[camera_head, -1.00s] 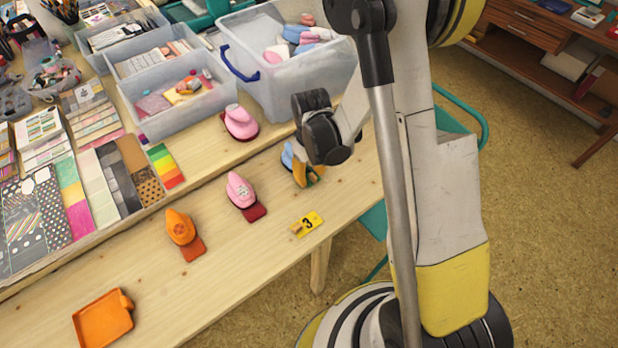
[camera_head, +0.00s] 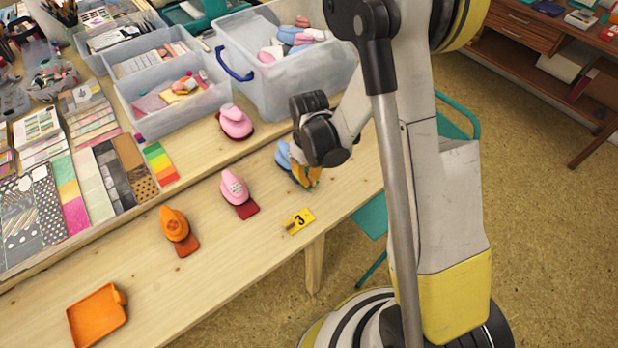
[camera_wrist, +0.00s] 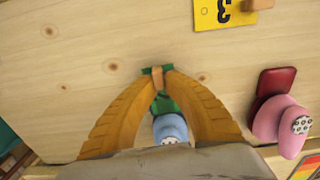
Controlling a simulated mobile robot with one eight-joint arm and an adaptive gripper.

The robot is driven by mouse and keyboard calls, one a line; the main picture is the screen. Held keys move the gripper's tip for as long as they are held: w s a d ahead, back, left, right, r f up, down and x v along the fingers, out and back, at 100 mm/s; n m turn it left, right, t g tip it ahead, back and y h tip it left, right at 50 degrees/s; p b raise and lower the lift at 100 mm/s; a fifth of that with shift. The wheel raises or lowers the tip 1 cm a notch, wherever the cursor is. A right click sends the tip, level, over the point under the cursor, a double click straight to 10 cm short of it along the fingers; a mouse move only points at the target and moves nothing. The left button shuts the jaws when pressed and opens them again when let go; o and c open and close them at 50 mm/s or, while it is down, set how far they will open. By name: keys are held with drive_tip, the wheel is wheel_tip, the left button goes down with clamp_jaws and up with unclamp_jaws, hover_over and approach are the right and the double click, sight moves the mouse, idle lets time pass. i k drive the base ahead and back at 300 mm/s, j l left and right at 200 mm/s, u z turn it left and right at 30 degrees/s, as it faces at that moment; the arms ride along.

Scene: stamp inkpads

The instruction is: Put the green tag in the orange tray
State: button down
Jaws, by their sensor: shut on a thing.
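My gripper (camera_head: 306,180) has its orange fingers together near the table's right edge in the head view. In the wrist view its fingertips (camera_wrist: 158,76) are shut on the small wooden grip of the green tag (camera_wrist: 147,71), whose green shows on both sides of the tips. The fingers hide much of the tag, and I cannot tell whether it touches the table. The orange tray (camera_head: 95,318) lies at the lower left of the table in the head view. It looks empty and is well away from my gripper.
A blue punch (camera_wrist: 169,128) is close beside the fingers. A yellow tag marked 3 (camera_head: 298,221), pink punches (camera_head: 235,187) (camera_head: 235,122) and an orange punch (camera_head: 174,224) stand on the table. Clear bins (camera_head: 285,75) stand behind. Bare wood surrounds the tray.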

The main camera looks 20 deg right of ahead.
sight(98, 318)
drive_tip(key=k+l, duration=0.2)
drive_tip(key=k, duration=0.15)
drive_tip(key=k+l, duration=0.2)
drive_tip(key=k+j+z, duration=0.1)
drive_tip(key=k+j, duration=0.15)
drive_tip(key=j, duration=0.2)
drive_tip(key=j+z, duration=0.1)
drive_tip(key=j, duration=1.15)
drive_tip(key=j+z, duration=0.15)
drive_tip(key=j, duration=0.45)
drive_tip(key=k+j+z, duration=0.1)
drive_tip(key=j, duration=1.15)
drive_tip(key=k+j+z, duration=0.15)
drive_tip(key=j, duration=0.45)
